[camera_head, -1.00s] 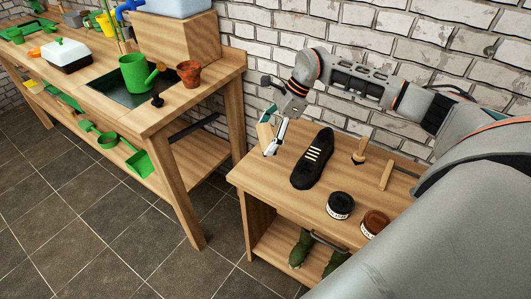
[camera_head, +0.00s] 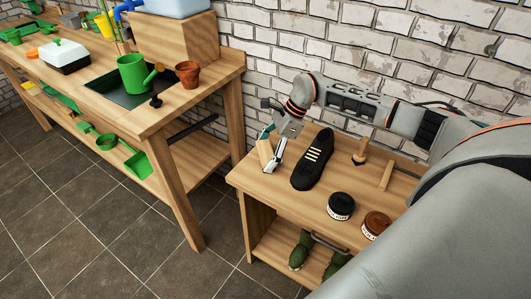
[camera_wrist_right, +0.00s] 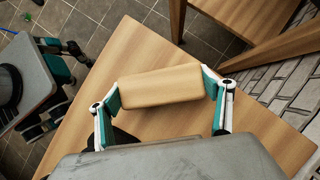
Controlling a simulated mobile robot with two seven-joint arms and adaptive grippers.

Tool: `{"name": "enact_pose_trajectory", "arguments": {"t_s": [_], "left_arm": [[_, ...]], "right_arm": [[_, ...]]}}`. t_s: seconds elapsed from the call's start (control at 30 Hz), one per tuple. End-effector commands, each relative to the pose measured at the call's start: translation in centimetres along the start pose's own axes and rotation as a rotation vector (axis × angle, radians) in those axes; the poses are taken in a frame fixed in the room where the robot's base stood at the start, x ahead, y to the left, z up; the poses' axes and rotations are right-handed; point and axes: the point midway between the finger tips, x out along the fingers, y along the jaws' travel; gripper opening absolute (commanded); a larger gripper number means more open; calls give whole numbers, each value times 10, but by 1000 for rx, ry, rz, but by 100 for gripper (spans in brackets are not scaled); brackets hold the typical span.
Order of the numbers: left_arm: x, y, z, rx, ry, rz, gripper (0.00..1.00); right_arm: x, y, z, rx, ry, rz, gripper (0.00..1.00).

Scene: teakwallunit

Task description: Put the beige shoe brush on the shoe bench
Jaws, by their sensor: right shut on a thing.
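The beige shoe brush (camera_head: 265,153) is a pale wooden block at the left end of the shoe bench (camera_head: 250,181). It also shows in the right wrist view (camera_wrist_right: 160,86), between the two fingers. My right gripper (camera_head: 272,155) is shut on it, one finger pressing each end. The brush is tilted in the head view and sits at or just above the bench top; I cannot tell whether it touches. The brush's underside is hidden. My left gripper is not in the head view.
A black shoe (camera_head: 312,160) stands right of the brush. Two round tins (camera_head: 341,205) (camera_head: 375,224) and a wooden-handled brush (camera_head: 360,151) are further right. Green boots (camera_head: 301,250) are on the lower shelf. A potting table (camera_head: 205,110) stands left, with a gap between.

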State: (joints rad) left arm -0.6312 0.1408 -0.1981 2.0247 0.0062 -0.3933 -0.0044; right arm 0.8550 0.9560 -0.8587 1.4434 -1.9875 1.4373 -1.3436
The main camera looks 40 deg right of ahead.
Motion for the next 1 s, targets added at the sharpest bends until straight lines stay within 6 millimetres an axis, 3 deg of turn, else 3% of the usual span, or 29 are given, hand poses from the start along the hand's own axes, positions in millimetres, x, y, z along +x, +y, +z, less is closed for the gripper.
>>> {"name": "enact_pose_trajectory", "arguments": {"t_s": [0.03,0.1,0.43,0.57,1.0], "left_arm": [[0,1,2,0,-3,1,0],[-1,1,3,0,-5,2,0],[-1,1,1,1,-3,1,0],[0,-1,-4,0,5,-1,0],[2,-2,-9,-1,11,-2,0]], "right_arm": [[2,0,-1,1,1,1,84],[1,0,-1,0,1,1,96],[0,0,0,0,0,1,96],[-9,-1,1,0,1,-2,96],[-93,-1,1,0,1,-3,96]]}}
